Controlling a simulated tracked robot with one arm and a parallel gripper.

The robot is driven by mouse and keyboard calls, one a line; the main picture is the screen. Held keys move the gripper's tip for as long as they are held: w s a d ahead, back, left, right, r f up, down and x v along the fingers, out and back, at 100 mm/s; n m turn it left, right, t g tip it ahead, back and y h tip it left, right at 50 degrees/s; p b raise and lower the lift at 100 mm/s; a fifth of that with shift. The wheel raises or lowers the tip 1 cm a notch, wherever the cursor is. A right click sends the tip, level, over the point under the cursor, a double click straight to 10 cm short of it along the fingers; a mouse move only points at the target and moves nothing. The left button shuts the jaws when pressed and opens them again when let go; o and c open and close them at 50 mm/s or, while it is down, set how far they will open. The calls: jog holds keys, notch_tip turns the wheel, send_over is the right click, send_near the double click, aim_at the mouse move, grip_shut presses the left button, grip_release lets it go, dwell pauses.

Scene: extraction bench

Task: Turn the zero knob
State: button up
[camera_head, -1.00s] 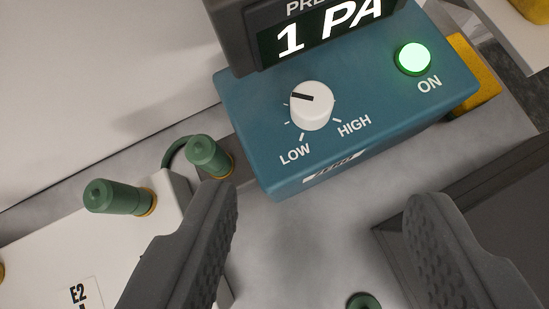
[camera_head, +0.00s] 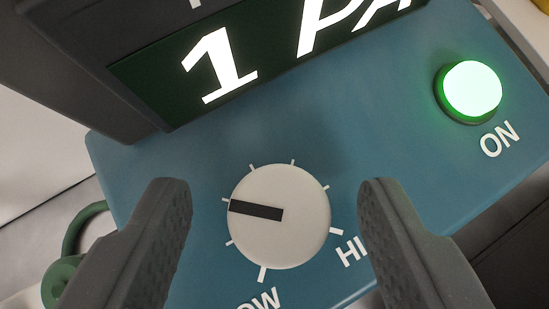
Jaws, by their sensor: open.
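The zero knob (camera_head: 290,228) is a round white dial with a black pointer bar. It sits on the teal face of the instrument box (camera_head: 300,130). The pointer aims left and slightly up, between the marks LOW and HIGH, which are both partly cut off or covered. My gripper (camera_head: 275,215) is open, with one dark grey finger to the left of the knob and one to the right. A visible gap separates each finger from the knob in the picture. How far the fingertips are above the panel is hard to tell.
A dark display housing (camera_head: 150,75) reading "1 PA" rises behind the knob. A lit green button (camera_head: 472,90) marked ON is at the upper right. A green fitting with a hose (camera_head: 75,245) is at the lower left.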

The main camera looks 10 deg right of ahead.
jog(key=shift+w+d+f, duration=0.15)
jog(key=shift+w+f, duration=0.1)
jog(key=c, duration=1)
jog(key=shift+o, duration=0.2)
jog(key=shift+r, duration=0.1)
jog(key=shift+d+n+y+p, duration=0.1)
jog(key=shift+n+y+p, duration=0.75)
jog(key=shift+n+y, duration=0.45)
jog(key=shift+n, duration=0.6)
